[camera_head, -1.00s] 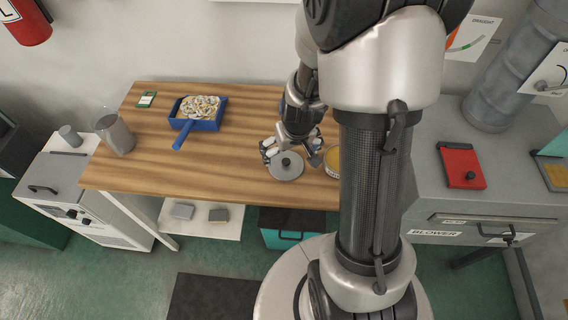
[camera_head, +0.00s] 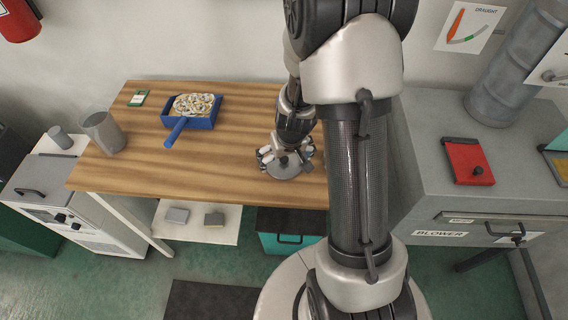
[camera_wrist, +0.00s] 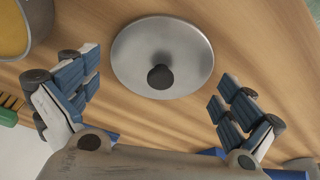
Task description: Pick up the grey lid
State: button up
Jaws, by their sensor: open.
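The grey lid (camera_wrist: 190,50) is a round, flat metal disc with a dark round knob in its middle. It lies on the wooden table, and in the head view the lid (camera_head: 284,173) shows near the table's front edge, partly covered by my gripper (camera_head: 285,158). In the wrist view my gripper (camera_wrist: 152,105) is open, its blue-padded fingers spread wide on either side of the knob's line. The knob is a little beyond the fingertips' middle in that view. Nothing is between the fingers that I can see held.
A container with yellow contents (camera_wrist: 22,25) stands beside the lid. A blue pan (camera_head: 200,121) of pale pieces, a grey cup (camera_head: 103,132) and a green item (camera_head: 139,97) are on the table (camera_head: 150,165). A grey cabinet (camera_head: 440,160) with a red object (camera_head: 467,161) is at right.

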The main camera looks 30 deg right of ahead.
jog(key=shift+c, duration=0.6)
jog(key=c, duration=0.8)
jog(key=shift+s, duration=0.15)
jog(key=c, duration=0.4)
jog(key=shift+f, duration=0.1)
